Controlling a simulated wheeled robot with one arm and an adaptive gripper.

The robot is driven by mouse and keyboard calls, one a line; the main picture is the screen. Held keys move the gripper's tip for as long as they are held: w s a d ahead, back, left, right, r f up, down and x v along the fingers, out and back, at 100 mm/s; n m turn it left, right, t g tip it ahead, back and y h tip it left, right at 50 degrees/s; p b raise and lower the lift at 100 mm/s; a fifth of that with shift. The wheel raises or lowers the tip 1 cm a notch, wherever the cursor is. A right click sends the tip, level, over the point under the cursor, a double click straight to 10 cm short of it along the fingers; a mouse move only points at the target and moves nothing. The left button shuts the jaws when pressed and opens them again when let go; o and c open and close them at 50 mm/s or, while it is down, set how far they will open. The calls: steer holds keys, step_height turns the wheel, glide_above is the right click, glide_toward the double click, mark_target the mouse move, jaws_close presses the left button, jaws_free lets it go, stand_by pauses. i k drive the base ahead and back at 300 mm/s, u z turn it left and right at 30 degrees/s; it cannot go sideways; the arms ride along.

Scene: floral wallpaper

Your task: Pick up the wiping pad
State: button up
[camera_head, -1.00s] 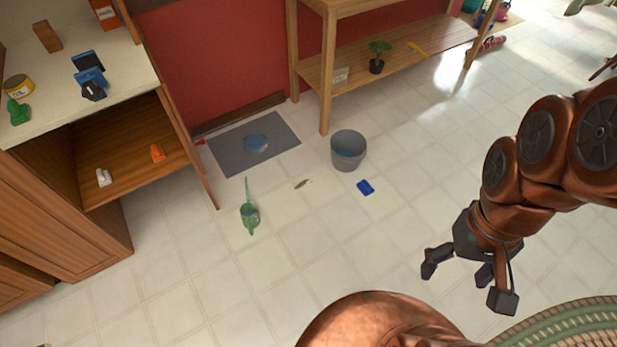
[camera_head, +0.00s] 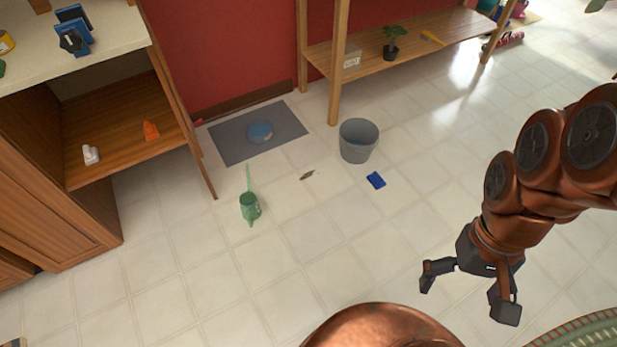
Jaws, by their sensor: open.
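My gripper (camera_head: 466,297) is open and empty at the lower right. In the picture it is below and to the right of the blue pad, well apart from it.
A green watering can (camera_head: 250,207) and a small leaf-like thing (camera_head: 307,175) are on the floor. A wooden cabinet (camera_head: 65,205) stands at left, with items on its shelf. A wooden shelf unit (camera_head: 422,52) stands behind the bucket. Open floor lies between my gripper and the pad.

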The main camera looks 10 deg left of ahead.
mark_target(375, 179)
steer(key=k, duration=0.5)
steer(key=u, duration=0.7)
steer(key=i, duration=1.7)
steer(key=z, duration=0.3)
